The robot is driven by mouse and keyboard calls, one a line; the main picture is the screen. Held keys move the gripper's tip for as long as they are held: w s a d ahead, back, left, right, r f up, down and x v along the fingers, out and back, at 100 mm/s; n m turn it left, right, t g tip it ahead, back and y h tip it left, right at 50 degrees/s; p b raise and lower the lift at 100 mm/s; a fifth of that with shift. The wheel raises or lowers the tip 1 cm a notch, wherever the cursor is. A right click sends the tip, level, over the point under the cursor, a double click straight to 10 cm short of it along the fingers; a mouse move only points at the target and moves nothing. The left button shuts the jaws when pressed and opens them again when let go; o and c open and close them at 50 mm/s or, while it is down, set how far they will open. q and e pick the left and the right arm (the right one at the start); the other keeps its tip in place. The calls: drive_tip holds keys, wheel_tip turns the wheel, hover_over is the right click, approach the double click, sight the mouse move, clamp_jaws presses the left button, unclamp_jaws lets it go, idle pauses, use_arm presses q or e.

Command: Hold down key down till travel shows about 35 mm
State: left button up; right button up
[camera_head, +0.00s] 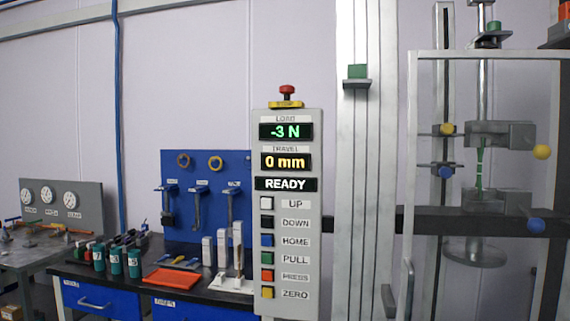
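The control panel (286,255) stands upright in the middle. The DOWN key (267,222) is a black square, second in the key column, below the white UP key (267,203) and above the blue HOME key (267,240). Nothing touches the keys. The test machine (500,135) at the right has a green specimen (479,168) between its upper and lower clamps. Neither of my grippers is in view.
A red stop button (287,91) tops the panel. A clear guard frame (411,150) stands before the machine. The space before the panel looks clear.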

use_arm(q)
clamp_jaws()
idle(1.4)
